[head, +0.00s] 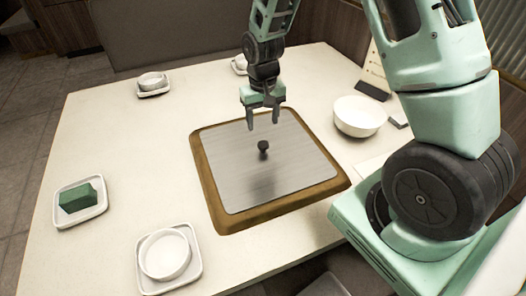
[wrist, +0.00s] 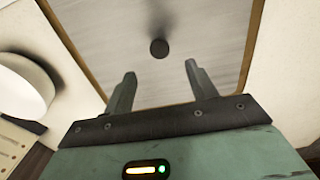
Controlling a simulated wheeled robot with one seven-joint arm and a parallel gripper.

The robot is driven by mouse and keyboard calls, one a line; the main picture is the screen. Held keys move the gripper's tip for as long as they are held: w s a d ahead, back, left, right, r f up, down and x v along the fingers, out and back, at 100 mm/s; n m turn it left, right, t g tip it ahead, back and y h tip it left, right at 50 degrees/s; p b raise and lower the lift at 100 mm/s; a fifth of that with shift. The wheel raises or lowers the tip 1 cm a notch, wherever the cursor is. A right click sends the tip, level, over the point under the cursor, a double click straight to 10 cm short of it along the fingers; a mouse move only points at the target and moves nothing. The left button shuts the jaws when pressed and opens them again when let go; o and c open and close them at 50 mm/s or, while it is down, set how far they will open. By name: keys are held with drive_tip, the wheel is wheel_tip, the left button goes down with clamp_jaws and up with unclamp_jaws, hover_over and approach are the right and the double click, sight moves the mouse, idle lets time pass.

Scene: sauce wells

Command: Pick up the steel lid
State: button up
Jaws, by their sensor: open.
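The steel lid (head: 240,170) is a flat, brushed-metal rectangle with a small dark knob (head: 263,147) near its middle. It lies in a brown wooden frame (head: 208,188) on the table. My gripper (head: 263,118) is open and empty above the far part of the lid, short of the knob. In the wrist view, the lid (wrist: 195,30) fills the upper middle, and the knob (wrist: 159,48) shows beyond and between the two open fingertips of my gripper (wrist: 161,70). The gap in height between fingers and lid is hard to tell.
A white bowl (head: 359,117) stands right of the lid. A white dish on a saucer (head: 165,256) is at the front left, and a green block (head: 75,198) on a white tray (head: 95,212) at the left. Small dishes stand at the back. The table (head: 120,150) left of the frame is clear.

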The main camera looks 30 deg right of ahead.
sight(263, 143)
wheel_tip(263, 143, down, 10)
drive_tip(key=shift+p, duration=0.75)
drive_tip(key=c, duration=1.1)
